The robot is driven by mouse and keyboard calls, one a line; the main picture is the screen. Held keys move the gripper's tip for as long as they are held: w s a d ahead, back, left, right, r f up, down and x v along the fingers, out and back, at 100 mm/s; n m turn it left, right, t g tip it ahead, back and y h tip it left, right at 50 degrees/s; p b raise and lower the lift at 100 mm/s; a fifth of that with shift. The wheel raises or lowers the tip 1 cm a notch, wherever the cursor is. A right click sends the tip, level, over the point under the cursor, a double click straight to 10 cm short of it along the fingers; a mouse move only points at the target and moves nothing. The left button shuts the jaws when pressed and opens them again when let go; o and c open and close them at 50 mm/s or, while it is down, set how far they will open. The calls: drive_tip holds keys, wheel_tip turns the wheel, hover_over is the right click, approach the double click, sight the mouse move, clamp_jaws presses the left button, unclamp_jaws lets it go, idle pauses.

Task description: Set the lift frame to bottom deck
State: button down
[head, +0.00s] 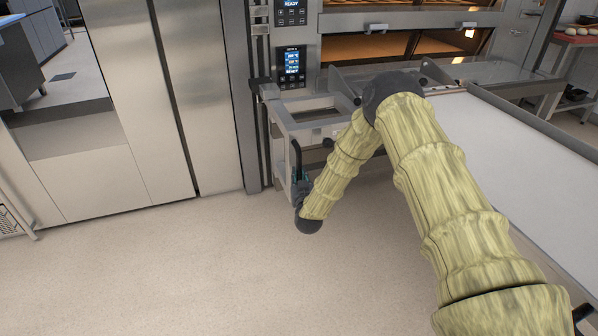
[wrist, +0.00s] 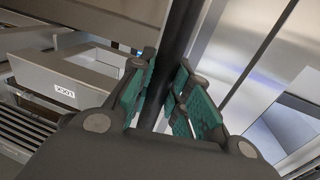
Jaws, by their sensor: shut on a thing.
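The lift frame (head: 305,110) is a pale metal frame on the front of the oven, left of the white loader surface. A dark upright handle bar (head: 296,156) stands at its left front side; the bar also shows in the wrist view (wrist: 180,45). My gripper (head: 298,180) is at the lower part of this bar. In the wrist view my gripper (wrist: 168,95) has its green-padded fingers on both sides of the bar, shut on it. The lower end of the bar is hidden behind my gripper.
A lit control panel (head: 292,62) is above the frame, beside the glowing oven decks (head: 370,45). The white loader surface (head: 500,135) extends to the right behind my arm. Steel cabinet doors (head: 165,90) stand to the left. The floor (head: 190,265) in front is clear.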

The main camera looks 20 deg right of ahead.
drive_tip(key=shift+w+d+f, duration=0.1)
drive_tip(key=shift+w, duration=0.05)
drive_tip(key=c, duration=1.3)
unclamp_jaws()
drive_tip(key=shift+s, duration=0.35)
drive_tip(key=s, duration=0.3)
drive_tip(key=s+a, duration=0.1)
drive_tip(key=s, duration=0.3)
drive_tip(key=s+a, duration=0.1)
drive_tip(key=s, duration=0.3)
drive_tip(key=shift+s, duration=0.1)
